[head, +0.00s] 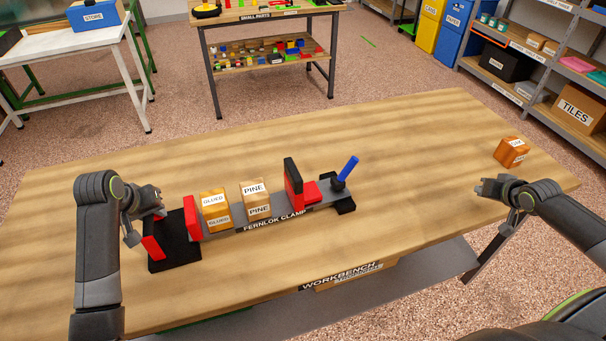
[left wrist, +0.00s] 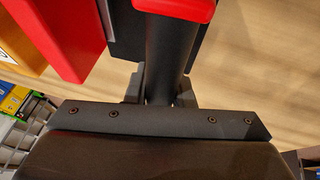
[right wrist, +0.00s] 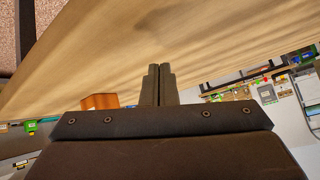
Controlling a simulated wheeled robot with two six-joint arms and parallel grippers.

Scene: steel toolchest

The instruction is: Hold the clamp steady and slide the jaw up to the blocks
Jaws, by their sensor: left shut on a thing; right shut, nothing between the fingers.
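The clamp (head: 272,218), labelled FERNLOK CLAMP, lies along the workbench. Its red fixed jaw (head: 192,217) stands at the left end. Beside it stands a GLUED block (head: 214,212), and further right along the bar a PINE block (head: 256,201). A gap separates the PINE block from the upright black-and-red sliding jaw (head: 293,184). A blue handle (head: 347,169) rises at the bar's right end. My left gripper (head: 154,212) is shut on a dark, red-capped grip (left wrist: 172,55) at the clamp's left end. My right gripper (head: 489,187) is shut and empty, well right of the clamp.
A loose orange block (head: 510,152) lies on the workbench (head: 400,150) beyond my right gripper, near the right edge. The wood between the clamp and my right gripper is clear. Other tables and shelves stand apart, beyond the workbench.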

